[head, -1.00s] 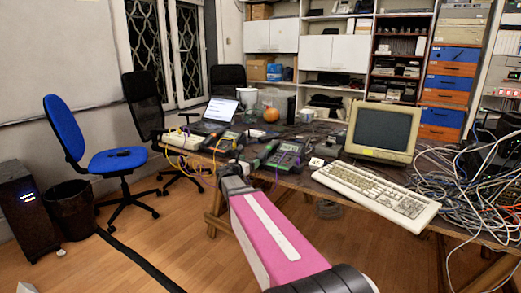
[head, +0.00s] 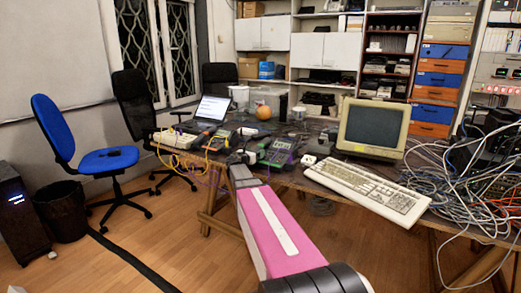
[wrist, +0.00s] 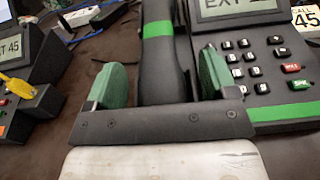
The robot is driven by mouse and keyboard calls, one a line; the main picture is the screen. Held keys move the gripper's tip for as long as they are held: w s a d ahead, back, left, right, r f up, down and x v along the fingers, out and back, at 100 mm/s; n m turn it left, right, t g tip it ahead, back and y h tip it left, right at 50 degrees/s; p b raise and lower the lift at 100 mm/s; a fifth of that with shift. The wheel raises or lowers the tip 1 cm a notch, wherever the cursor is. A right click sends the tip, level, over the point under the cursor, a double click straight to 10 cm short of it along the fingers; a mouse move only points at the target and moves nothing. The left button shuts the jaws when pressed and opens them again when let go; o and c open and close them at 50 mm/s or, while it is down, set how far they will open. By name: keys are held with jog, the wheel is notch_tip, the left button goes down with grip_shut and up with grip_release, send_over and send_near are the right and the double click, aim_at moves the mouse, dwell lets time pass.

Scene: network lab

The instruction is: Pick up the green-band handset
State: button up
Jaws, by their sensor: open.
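The green-band handset (wrist: 159,62) is dark with a green band across it. It lies in its cradle on the left side of a dark desk phone (wrist: 265,70) with a green stripe, a keypad and an "EXT" display. The phone also shows in the head view (head: 281,150). My gripper (wrist: 160,80) is open, with one green-padded finger on each side of the handset in the wrist view. I cannot tell whether either finger touches it. In the head view my gripper (head: 242,158) is at the table's front edge, left of that phone, and the handset is hard to make out.
Another phone (wrist: 25,75) with an "EXT 45" display and a yellow cord stands to the left. A card reading "CALL 45" (wrist: 306,20) lies to the right. A beige keyboard (head: 365,191), a monitor (head: 374,127) and tangled cables (head: 470,185) fill the table's right.

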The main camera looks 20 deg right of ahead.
jog(key=c, duration=1.1)
jog(key=shift+r, duration=0.6)
jog(key=r, duration=0.1)
jog(key=a+r, duration=0.1)
jog(key=r, duration=0.1)
jog(key=shift+s+r, duration=0.2)
jog(key=shift+r, duration=0.05)
jog(key=s+a+r, duration=0.4)
jog(key=a+r, duration=0.2)
jog(key=a, duration=0.4)
jog(key=s+a+f, duration=0.5)
jog(key=s+f, duration=0.2)
jog(key=s, duration=0.2)
jog(key=s+a+f, duration=0.5)
jog(key=s+f, duration=0.2)
jog(key=s, duration=0.1)
jog(key=w+d+r, duration=0.3)
jog(key=w+r, duration=0.1)
jog(key=w, duration=0.2)
jog(key=w+d+r, duration=0.3)
jog(key=w+r, duration=0.2)
jog(key=w, duration=0.1)
jog(key=w+d+r, duration=0.4)
jog(key=w+r, duration=0.1)
jog(key=shift+w+r, duration=0.15)
jog(key=shift+w, duration=0.25)
